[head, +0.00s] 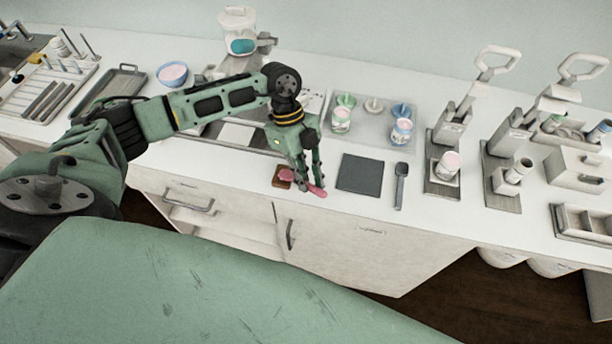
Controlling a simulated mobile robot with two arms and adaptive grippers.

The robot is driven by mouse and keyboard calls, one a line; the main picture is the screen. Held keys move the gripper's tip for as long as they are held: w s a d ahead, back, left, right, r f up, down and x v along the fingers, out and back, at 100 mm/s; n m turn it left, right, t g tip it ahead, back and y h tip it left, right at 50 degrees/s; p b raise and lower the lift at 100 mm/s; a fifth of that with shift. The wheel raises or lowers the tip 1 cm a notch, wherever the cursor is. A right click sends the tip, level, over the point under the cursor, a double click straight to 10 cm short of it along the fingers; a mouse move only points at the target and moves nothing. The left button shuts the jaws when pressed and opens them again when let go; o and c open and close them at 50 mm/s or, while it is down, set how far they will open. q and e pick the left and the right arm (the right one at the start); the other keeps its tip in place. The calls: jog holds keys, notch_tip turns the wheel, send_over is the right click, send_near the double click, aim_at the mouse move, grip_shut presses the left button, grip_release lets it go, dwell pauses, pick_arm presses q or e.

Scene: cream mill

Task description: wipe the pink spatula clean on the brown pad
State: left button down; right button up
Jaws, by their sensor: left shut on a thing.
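My left gripper (305,186) reaches in from the left and points down over the counter's front part. It is shut on the pink spatula (317,191), which sticks out to the right of the fingers. The spatula's other end lies to the left of the fingers, over the brown pad (281,182). The pad is small and partly covered by the spatula and the gripper. I cannot tell whether the spatula touches the pad. My right gripper is not in view.
A dark grey mat (360,174) and a dark scoop (401,186) lie to the right. Behind is a tray (372,148) with several cups. Two lever machines (446,130) stand farther right. A blue bowl (172,74) and a grey tray (108,92) are at the left.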

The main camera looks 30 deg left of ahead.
pick_arm(q)
jog(key=shift+s+d, duration=0.2)
jog(key=shift+d, duration=0.45)
jog(key=shift+w+a, duration=0.25)
jog(key=shift+a, duration=0.55)
jog(key=shift+r+p, duration=1.55)
jog(key=shift+r, duration=0.15)
jog(key=shift+r+p, duration=0.3)
jog(key=shift+r, duration=1.05)
jog(key=shift+f, duration=0.15)
